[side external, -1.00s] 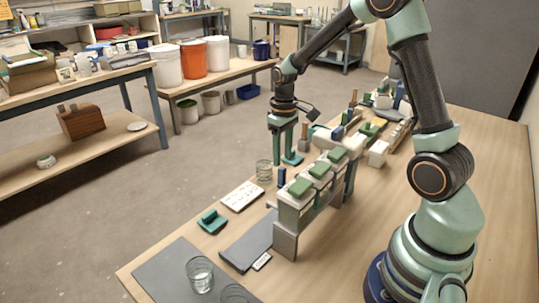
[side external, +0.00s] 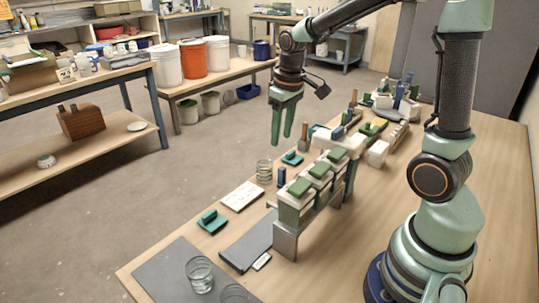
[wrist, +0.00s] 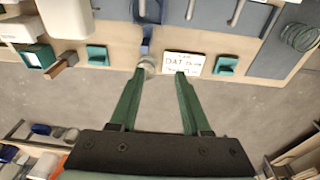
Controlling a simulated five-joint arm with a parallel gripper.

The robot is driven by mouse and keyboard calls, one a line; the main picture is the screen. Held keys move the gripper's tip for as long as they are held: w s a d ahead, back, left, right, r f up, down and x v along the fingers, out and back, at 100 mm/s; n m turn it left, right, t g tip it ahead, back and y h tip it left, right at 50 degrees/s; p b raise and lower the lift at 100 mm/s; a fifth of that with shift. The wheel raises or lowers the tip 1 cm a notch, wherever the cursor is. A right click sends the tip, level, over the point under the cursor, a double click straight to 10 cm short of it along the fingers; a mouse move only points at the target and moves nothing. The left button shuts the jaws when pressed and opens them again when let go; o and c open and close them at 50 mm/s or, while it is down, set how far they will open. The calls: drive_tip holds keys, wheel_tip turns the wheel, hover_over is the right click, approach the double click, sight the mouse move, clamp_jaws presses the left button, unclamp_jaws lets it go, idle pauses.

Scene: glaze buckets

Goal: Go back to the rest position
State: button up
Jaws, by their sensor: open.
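My gripper (side external: 281,138) hangs above the far-left edge of the workbench, fingers pointing down, open and empty. In the wrist view its two green fingers (wrist: 160,74) stand apart with nothing between them except the floor and table edge beyond. Below and to the right in the side view, a small teal block (side external: 292,158) lies on the bench. White tubs with green lids (side external: 300,188) stand in a row on a grey metal rack (side external: 285,243). A clear glass (side external: 264,171) stands near the bench edge, below my gripper.
A white lettered card (side external: 242,196), a teal holder (side external: 212,220) and a dark grey slab (side external: 246,246) lie near the front. Another glass (side external: 200,274) is on a grey mat (side external: 160,275). Blocks and tools crowd the far bench. The air around my gripper looks clear.

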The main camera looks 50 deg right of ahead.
drive_tip(key=s+a+r+t, duration=0.4)
drive_tip(key=s+a+r, duration=0.2)
drive_tip(key=s, duration=0.3)
drive_tip(key=shift+s+a+r, duration=0.25)
drive_tip(key=shift+a+r, duration=0.05)
drive_tip(key=shift+a, duration=0.5)
